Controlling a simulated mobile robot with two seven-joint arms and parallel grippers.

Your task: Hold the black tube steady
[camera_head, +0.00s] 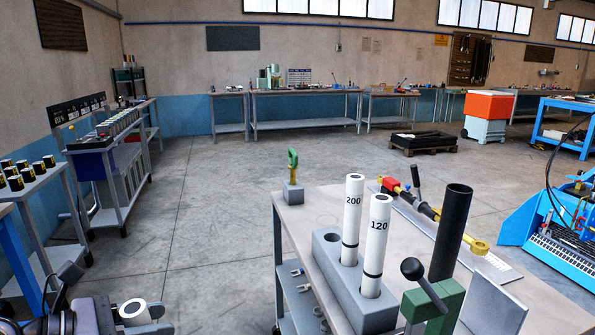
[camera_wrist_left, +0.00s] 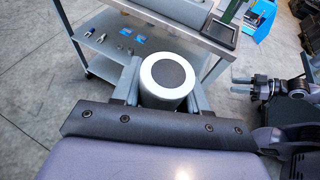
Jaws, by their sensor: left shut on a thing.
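The black tube (camera_head: 450,232) stands slightly tilted in a green clamp (camera_head: 433,306) with a black ball-ended lever (camera_head: 425,282), on the workbench at right. Its lower end is hidden in the clamp. My left gripper (camera_head: 134,316) is at the bottom left, away from the tube. It is shut on a white cylinder (camera_wrist_left: 168,80) with a grey round centre in its end, seen between the two fingers in the left wrist view. My right gripper (camera_wrist_left: 242,85) shows small at the right of that view, its two fingers apart and empty.
A grey block (camera_head: 350,296) holds white tubes marked 200 (camera_head: 353,215) and 120 (camera_head: 375,250), beside an empty hole. A yellow-ended tool (camera_head: 440,215) lies behind. A green ring on a block (camera_head: 293,180) stands at the far bench corner. Open floor lies left.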

